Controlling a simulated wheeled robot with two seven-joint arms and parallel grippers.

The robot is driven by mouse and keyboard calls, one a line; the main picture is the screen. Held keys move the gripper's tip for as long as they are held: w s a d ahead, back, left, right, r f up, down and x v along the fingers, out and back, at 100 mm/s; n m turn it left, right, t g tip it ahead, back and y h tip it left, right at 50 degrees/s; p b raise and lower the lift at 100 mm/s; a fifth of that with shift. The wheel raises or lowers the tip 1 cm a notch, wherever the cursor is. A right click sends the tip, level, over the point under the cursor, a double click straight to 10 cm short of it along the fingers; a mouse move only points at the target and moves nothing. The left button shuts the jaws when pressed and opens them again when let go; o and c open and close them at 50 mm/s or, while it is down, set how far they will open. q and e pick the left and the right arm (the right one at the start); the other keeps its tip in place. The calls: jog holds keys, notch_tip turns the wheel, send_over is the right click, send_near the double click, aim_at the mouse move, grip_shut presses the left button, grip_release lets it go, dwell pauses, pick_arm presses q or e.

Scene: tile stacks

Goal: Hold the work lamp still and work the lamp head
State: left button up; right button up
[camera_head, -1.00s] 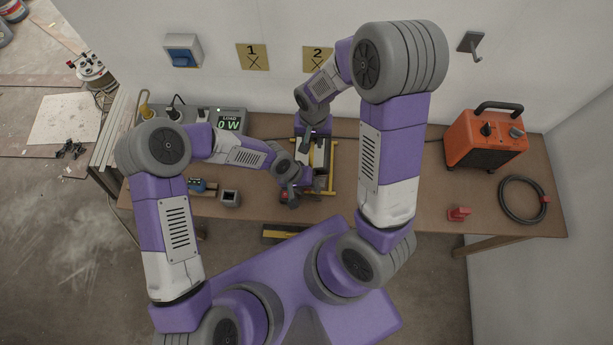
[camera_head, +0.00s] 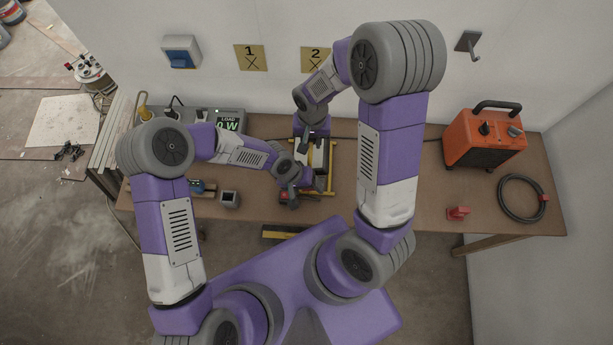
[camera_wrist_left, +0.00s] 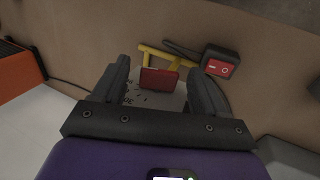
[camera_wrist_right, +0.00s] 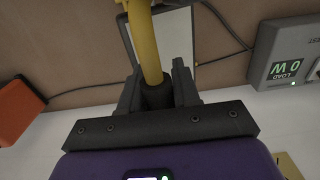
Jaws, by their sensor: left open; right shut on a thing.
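The work lamp with its yellow tube frame (camera_head: 332,178) stands on the bench, partly hidden by my arms. My right gripper (camera_head: 309,142) is shut on the lamp's yellow bar, which in the right wrist view (camera_wrist_right: 145,40) runs into a dark sleeve between the fingers. A pale panel edged in black, perhaps the lamp head (camera_wrist_right: 172,38), lies behind the bar. My left gripper (camera_head: 291,194) is open at the lamp's near side. In the left wrist view a red block (camera_wrist_left: 158,82) shows between its spread fingers, with gaps at both sides. A dark box with a red rocker switch (camera_wrist_left: 218,69) lies beyond.
A load meter (camera_head: 229,124) reading 0 W stands at the back left. A small grey square holder (camera_head: 229,199) is left of my left gripper. An orange heater (camera_head: 485,138), coiled cable (camera_head: 522,200) and red piece (camera_head: 458,212) are at right. The bench's right middle is clear.

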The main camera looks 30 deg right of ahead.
pick_arm(q)
jog(key=v, duration=1.1)
jog(key=shift+r, duration=0.3)
jog(key=shift+a, duration=0.1)
